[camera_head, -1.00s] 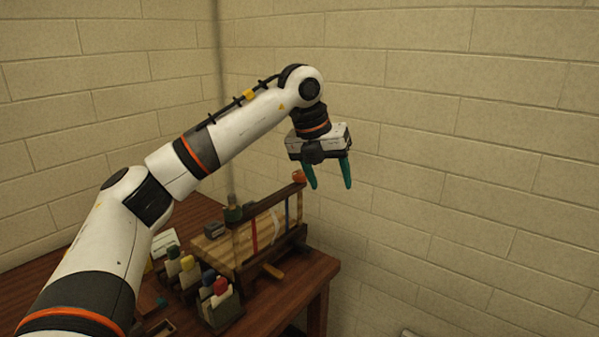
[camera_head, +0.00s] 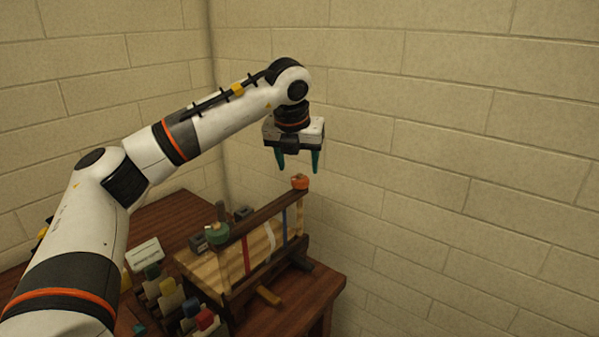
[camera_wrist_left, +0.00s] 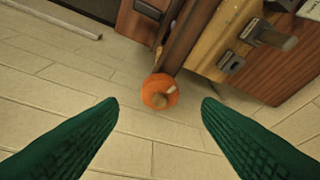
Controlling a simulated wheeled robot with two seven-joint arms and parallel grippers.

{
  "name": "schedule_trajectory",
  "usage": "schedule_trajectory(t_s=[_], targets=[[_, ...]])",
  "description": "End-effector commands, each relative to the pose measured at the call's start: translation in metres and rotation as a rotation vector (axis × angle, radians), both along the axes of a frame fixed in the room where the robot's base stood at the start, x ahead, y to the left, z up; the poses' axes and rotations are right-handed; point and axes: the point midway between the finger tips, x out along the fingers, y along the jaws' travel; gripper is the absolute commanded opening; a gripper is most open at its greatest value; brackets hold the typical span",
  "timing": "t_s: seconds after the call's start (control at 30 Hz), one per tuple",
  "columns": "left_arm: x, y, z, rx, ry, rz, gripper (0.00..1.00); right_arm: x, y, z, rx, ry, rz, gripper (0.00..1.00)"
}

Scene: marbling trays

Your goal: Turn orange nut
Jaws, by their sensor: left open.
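The orange nut (camera_head: 300,181) sits on top of the far right end of the wooden frame (camera_head: 264,215) on the table. My left gripper (camera_head: 298,171) is above it, pointing down, with its green fingers apart and empty. My right gripper is not in view.
A green knob (camera_head: 216,232) stands at the frame's other end. Several bottles with coloured caps, among them a red one (camera_head: 204,319), stand at the table's front left. A brick wall (camera_head: 450,150) rises close behind and to the right. The wooden table (camera_head: 165,215) is partly clear at the back.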

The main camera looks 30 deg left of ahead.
Motion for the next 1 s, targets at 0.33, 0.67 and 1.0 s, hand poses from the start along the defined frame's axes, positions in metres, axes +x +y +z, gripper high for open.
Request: schedule_trajectory(t_s=[0.33, 0.67, 1.0], targets=[[0.015, 0.006, -0.039, 0.0, 0.0, 0.0, 0.59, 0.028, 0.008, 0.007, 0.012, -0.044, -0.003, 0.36], [0.016, 0.006, -0.041, -0.001, -0.001, 0.0, 0.56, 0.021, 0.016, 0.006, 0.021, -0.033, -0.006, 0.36], [0.016, 0.006, -0.041, 0.0, -0.001, -0.001, 0.15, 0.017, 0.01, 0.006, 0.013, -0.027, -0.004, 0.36]])
